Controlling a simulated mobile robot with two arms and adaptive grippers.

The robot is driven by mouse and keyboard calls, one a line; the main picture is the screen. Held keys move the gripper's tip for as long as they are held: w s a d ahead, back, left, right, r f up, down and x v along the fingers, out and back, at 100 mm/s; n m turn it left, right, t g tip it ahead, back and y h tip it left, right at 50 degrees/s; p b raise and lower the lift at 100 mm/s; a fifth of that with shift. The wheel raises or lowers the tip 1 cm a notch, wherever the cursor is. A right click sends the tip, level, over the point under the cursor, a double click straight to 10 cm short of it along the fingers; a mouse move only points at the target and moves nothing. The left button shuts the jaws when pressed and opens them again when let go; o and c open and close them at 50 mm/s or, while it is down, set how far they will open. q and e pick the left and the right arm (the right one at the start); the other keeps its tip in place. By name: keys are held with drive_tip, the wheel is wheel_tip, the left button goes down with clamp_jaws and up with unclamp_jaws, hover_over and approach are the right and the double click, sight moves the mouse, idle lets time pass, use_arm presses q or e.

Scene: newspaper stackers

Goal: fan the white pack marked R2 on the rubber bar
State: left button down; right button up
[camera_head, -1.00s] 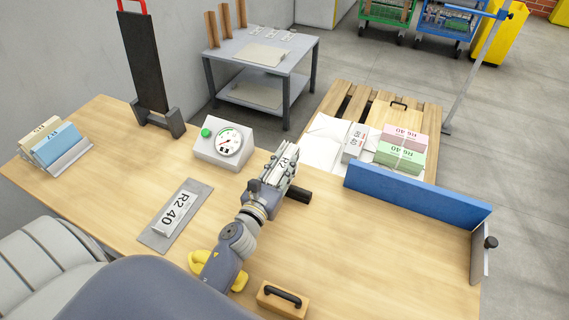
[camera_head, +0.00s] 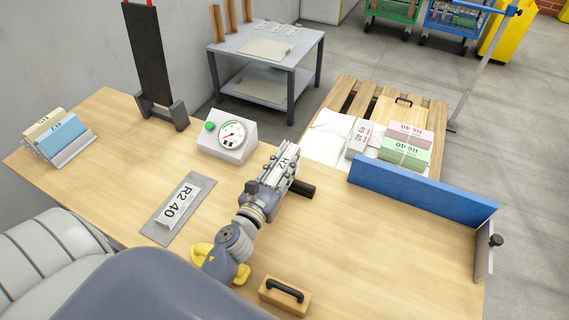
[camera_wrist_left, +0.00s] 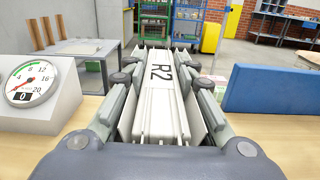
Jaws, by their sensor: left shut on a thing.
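My left gripper (camera_head: 282,172) is shut on the white pack marked R2 (camera_head: 289,160), above the bench. In the left wrist view the pack (camera_wrist_left: 160,95) stands on edge between the fingers, its R2 label facing up. Its white leaves show as several upright layers with narrow gaps between them. The black rubber bar (camera_head: 303,189) sticks out to the right from under the gripper and pack. Whether the pack touches the bar is hidden. My right gripper is not in view.
A blue fence (camera_head: 420,190) edges the bench at right. A wooden block with a black handle (camera_head: 285,296) sits in front. The bench's right half is mostly clear.

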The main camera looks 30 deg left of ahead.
use_arm(q)
drive_tip(key=shift+s+f, duration=0.15)
drive_tip(key=shift+s, duration=0.1)
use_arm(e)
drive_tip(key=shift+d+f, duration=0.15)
use_arm(q)
drive_tip(key=shift+s, duration=0.5)
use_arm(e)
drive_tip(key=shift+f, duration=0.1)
use_arm(q)
drive_tip(key=shift+r+p, duration=0.65)
drive_tip(key=shift+r, duration=0.3)
wheel_tip(320, 180, up, 3)
drive_tip(key=shift+w+f+p, duration=0.1)
drive_tip(key=shift+p, duration=1.15)
wheel_tip(320, 180, up, 3)
drive_tip(key=p, duration=0.2)
drive_tip(key=shift+p, duration=0.3)
drive_tip(key=shift+f, duration=0.1)
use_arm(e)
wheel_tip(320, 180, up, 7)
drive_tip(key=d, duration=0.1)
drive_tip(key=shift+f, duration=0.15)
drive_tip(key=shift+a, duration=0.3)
